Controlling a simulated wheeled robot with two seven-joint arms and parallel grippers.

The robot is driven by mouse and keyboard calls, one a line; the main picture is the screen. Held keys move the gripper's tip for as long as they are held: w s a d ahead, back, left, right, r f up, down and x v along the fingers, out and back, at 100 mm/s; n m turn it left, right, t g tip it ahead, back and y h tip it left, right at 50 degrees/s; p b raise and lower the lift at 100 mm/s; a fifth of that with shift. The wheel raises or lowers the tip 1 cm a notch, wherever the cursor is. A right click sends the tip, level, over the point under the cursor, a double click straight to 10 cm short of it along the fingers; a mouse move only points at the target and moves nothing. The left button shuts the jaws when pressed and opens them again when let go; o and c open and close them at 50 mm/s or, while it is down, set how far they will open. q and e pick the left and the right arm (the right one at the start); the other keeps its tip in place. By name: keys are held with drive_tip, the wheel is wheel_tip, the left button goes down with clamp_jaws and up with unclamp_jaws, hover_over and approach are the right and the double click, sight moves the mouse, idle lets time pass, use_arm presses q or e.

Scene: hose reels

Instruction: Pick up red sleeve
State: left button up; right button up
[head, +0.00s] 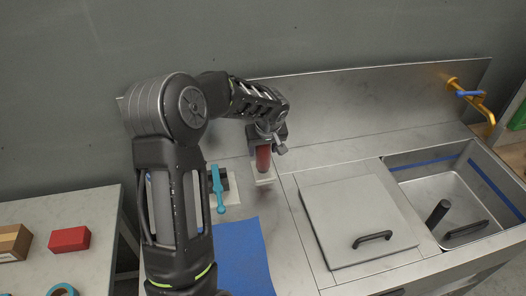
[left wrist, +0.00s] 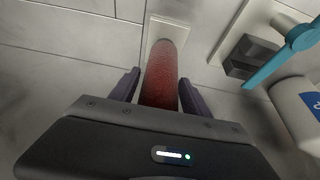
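The red sleeve (head: 263,158) is an upright red cylinder at a small white pad (head: 264,181) on the steel counter. In the left wrist view the sleeve (left wrist: 160,75) stands between my two fingers, with its far end over the pale pad (left wrist: 184,33). My left gripper (head: 265,146) is over the sleeve from above. Its fingers (left wrist: 158,92) are spread on either side, with a narrow gap showing at the left finger. The upper part of the sleeve is hidden by the gripper in the head view. My right gripper is not in view.
A blue-handled tool (head: 218,190) lies left of the sleeve, by a dark block. A blue mat (head: 243,258) is in front. A steel lid with a handle (head: 358,215) and a sink (head: 455,190) are to the right. A wall panel (head: 370,95) rises behind.

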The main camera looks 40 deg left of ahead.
use_arm(q)
drive_tip(key=c, duration=1.1)
drive_tip(key=shift+r+p, duration=0.3)
drive_tip(key=shift+r, duration=0.25)
wheel_tip(320, 180, up, 17)
drive_tip(key=p, duration=0.2)
drive_tip(key=shift+f, duration=0.1)
